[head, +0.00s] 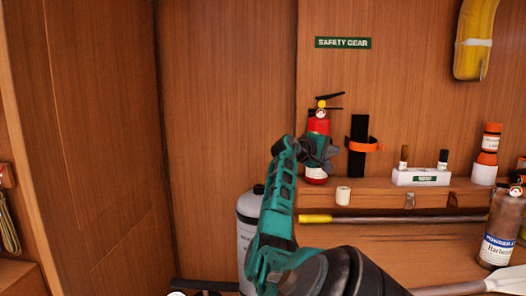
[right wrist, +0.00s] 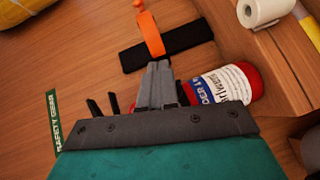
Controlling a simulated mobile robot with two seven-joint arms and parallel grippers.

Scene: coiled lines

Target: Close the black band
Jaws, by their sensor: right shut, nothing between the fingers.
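A black strip (head: 359,130) stands upright on the back wall, with an orange clip-like band (head: 366,146) across it. I cannot tell whether the orange band is open or shut. Both also show in the right wrist view, the black strip (right wrist: 192,38) and the orange band (right wrist: 150,36). A red fire extinguisher (head: 319,125) stands just left of the strip; it also shows in the right wrist view (right wrist: 235,85). My right gripper (head: 330,150) is shut and empty in front of the extinguisher, hiding its middle. In the right wrist view its fingertips (right wrist: 159,68) point at the strip. My left gripper is out of view.
A yellow coil (head: 476,38) hangs upper right. A grey cylinder (head: 246,225) stands left of my arm.

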